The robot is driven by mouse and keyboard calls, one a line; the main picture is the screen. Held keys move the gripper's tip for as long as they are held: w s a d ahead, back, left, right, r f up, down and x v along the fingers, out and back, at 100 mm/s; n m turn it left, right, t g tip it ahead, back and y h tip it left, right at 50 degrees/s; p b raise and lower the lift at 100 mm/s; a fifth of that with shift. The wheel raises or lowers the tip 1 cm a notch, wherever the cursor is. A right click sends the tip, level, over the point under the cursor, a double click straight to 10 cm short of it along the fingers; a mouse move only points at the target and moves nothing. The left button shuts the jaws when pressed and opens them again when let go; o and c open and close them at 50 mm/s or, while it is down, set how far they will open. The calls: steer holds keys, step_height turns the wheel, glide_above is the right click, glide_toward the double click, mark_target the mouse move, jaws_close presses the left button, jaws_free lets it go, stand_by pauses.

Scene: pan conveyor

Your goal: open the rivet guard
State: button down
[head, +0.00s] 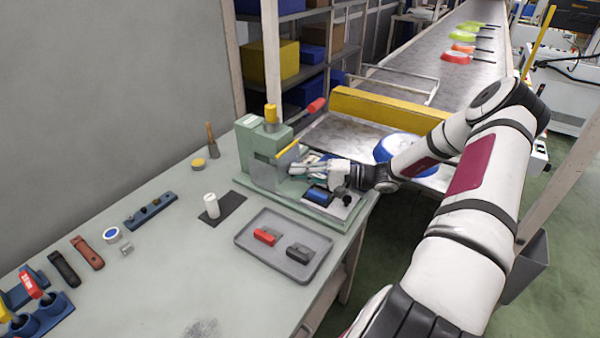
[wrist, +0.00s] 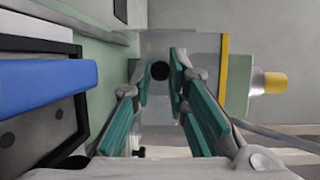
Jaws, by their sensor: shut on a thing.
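The rivet guard (head: 264,174) is a clear panel with a yellow edge on the front of the green rivet press (head: 262,137). In the wrist view the guard (wrist: 204,48) fills the middle, its yellow strip upright on the right. A round black knob (wrist: 160,71) shows on the panel. My gripper (head: 297,168) reaches in from the right. In the wrist view its teal-padded fingers (wrist: 161,78) are closed around the knob, one on each side. The guard stands across the press front; its hinge is hard to make out.
A blue block (head: 318,196) sits on the press base, right of the guard. The press's red-tipped lever (head: 314,106) rises above my gripper. A grey tray (head: 243,244) with a red and a dark part lies in front. A blue pan (head: 385,150) is behind my wrist.

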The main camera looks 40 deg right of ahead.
steer(key=s+r+g+h+p, duration=0.1)
steer(key=s+r+m+g+p, duration=0.1)
steer(key=p, duration=0.1)
steer(key=shift+d+r+h, duration=0.1)
steer(key=shift+d+h, duration=0.2)
steer(key=shift+h, duration=0.1)
steer(key=r+g+h+p, duration=0.1)
steer(key=r+m+g+p, duration=0.1)
steer(key=g, duration=0.1)
steer(key=shift+s+d+h, duration=0.2)
steer(key=shift+s+h, duration=0.2)
steer(key=shift+s+d+r+m+g+h+b, duration=0.1)
steer(key=shift+s+r+m+g+h+b, duration=0.15)
steer(key=shift+r+g+h, duration=0.6)
steer(key=shift+r+m+g+h+b, duration=0.15)
steer(key=shift+r+m+g+h, duration=0.15)
steer(key=shift+r+g, duration=1)
steer(key=shift+f+g, duration=0.3)
steer(key=shift+g, duration=0.15)
steer(key=c, duration=1.6)
jaws_free()
steer(key=shift+o, duration=0.3)
